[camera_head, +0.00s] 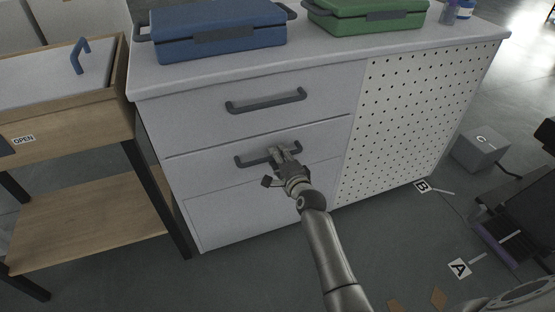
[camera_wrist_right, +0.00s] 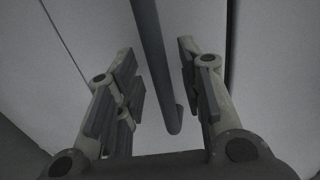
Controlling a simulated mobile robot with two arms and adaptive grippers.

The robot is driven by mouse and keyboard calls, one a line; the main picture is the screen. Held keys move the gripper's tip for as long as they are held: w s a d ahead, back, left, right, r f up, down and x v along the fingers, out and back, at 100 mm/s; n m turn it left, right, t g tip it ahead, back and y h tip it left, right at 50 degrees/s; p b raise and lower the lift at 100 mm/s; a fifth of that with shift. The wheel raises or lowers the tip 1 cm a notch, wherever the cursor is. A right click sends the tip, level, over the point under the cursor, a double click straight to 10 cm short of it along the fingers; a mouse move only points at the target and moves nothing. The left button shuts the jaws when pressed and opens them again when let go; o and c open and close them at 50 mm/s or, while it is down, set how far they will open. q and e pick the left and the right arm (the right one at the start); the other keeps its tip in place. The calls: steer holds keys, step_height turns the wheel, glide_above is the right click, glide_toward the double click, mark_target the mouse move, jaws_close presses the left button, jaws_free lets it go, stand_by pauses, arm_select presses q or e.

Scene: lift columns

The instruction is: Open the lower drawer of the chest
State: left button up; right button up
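The white chest (camera_head: 250,215) has an upper drawer (camera_head: 200,115) and a lower drawer (camera_head: 205,170), each with a dark bar handle; both drawers look shut. My right gripper (camera_head: 285,155) is at the lower drawer's handle (camera_head: 248,161), over its right part. In the right wrist view the handle (camera_wrist_right: 152,55) runs between the two fingers of the right gripper (camera_wrist_right: 160,95). The fingers are apart, with a gap visible on each side of the bar. The left gripper is in no view.
A blue case (camera_head: 218,28) and a green case (camera_head: 365,14) lie on the chest top. A wooden bench (camera_head: 80,130) with a lower shelf stands at the left. A grey box (camera_head: 480,150) is on the floor at right.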

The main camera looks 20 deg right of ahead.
steer(key=shift+w, duration=0.45)
steer(key=shift+f, duration=0.1)
jaws_close()
